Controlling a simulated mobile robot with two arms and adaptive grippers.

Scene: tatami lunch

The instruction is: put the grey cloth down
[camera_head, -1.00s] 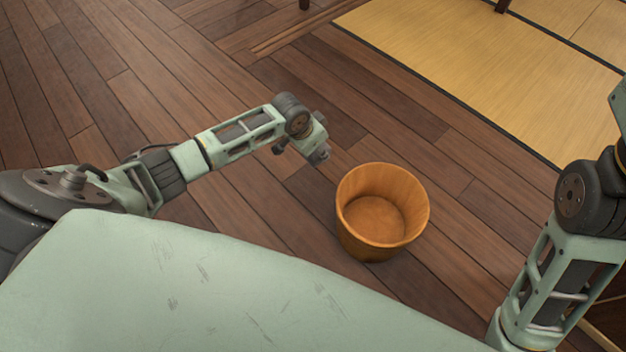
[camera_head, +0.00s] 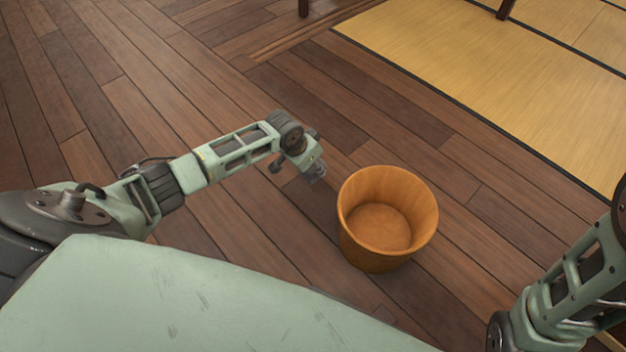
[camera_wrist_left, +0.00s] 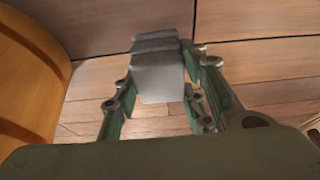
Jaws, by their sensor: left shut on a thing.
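The grey cloth (camera_wrist_left: 160,78) shows in the left wrist view as a folded, blocky grey bundle between the fingers of my left gripper. My left gripper (camera_head: 314,172) is shut on it, above the wooden floor. In the head view the gripper is just left of the rim of a round wooden tub (camera_head: 385,255), apart from it in the picture. The cloth cannot be clearly told from the gripper in that view. My right arm shows at the right edge, but its gripper is out of view.
The tub looks empty inside and stands on the dark plank floor (camera_head: 240,90); its side also shows at the left of the left wrist view (camera_wrist_left: 25,85). A yellow tatami mat (camera_head: 480,70) lies at the upper right. Floor left of the tub and behind it is clear.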

